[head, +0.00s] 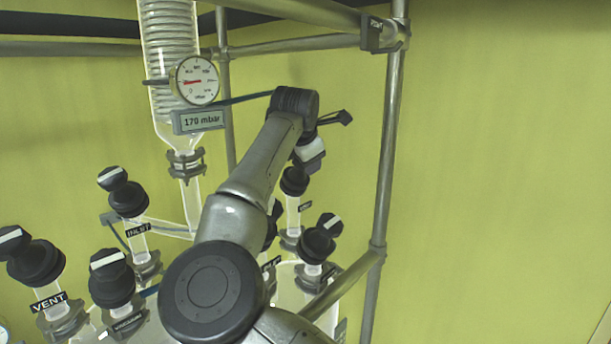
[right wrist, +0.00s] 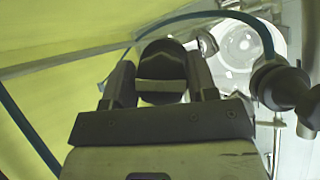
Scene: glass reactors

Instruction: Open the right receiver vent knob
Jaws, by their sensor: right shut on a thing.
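In the right wrist view, a round black knob (right wrist: 162,68) with a pale bar across it sits between the two fingers of my right gripper (right wrist: 161,78), which is shut on it. In the head view my right arm reaches up and over, and its gripper (head: 311,150) points down at a black knob (head: 294,181) on a clear glass neck. The small label below that neck is too small to read. The arm hides part of the glassware behind it. My left gripper is not in view.
Another black knob (head: 318,244) stands just below right. At left are the VENT knob (head: 36,263), the INLET knob (head: 128,199) and another knob (head: 111,279). A gauge (head: 196,81) and a 170 mbar display (head: 199,120) hang nearby. A metal post (head: 388,150) stands right.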

